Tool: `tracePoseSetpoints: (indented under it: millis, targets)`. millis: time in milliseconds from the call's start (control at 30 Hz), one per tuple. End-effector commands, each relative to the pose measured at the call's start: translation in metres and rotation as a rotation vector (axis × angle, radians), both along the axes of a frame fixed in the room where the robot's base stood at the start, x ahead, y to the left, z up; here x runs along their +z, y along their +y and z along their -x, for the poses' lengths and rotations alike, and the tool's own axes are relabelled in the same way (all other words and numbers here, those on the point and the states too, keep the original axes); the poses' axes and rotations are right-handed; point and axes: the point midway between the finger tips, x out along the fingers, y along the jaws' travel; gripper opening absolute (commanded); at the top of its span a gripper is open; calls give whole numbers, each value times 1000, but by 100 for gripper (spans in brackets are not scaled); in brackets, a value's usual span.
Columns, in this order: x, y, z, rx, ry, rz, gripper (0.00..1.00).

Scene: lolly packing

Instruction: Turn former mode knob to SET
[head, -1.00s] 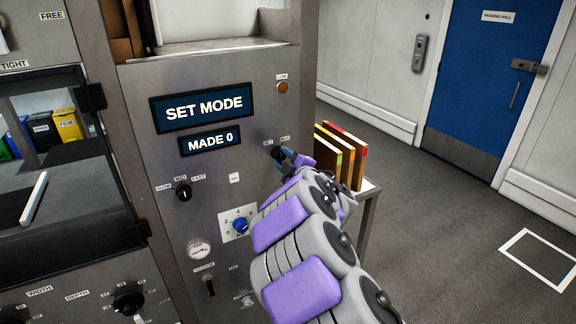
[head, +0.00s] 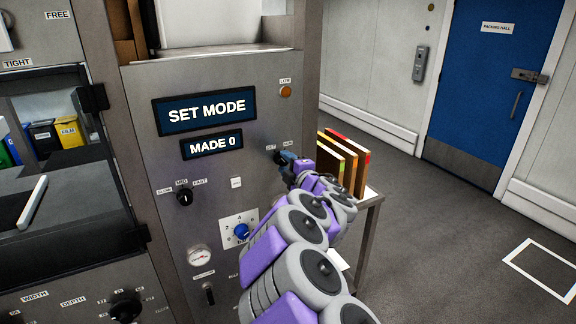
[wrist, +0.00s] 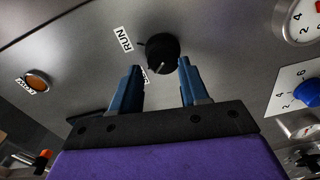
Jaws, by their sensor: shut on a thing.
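The black former mode knob (wrist: 163,50) is on the steel panel, with a RUN label (wrist: 124,39) beside it. A second label by the knob is mostly hidden behind my left finger in the wrist view. A pale mark on the knob's lower edge points roughly toward that hidden label. My gripper (wrist: 160,65) has its two blue fingers on either side of the knob, closed on it. In the head view my gripper (head: 284,160) covers most of the knob. The panel display (head: 206,107) reads SET MODE.
A smaller display (head: 211,145) reads MADE 0. A speed knob (head: 184,197), a blue dial (head: 241,231) and a gauge (head: 199,256) are lower on the panel. An orange lamp (head: 286,91) is above. Upright boards (head: 345,160) stand on a side table close right of my arm.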

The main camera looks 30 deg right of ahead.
Motion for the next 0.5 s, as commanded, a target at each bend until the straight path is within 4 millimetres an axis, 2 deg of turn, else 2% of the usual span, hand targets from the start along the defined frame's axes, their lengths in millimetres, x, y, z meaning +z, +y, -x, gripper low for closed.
tracePoseSetpoints:
  millis: [33,133,167,200,367,500]
  targets:
    - [13,5,-4,10,-32,-2,14]
    - [13,5,-4,10,-32,-2,14]
    - [13,5,-4,10,-32,-3,45]
    - [13,4,-4,10,-32,-2,49]
    - [10,4,-5,7,-26,-3,64]
    - [7,3,-6,5,-22,-4,65]
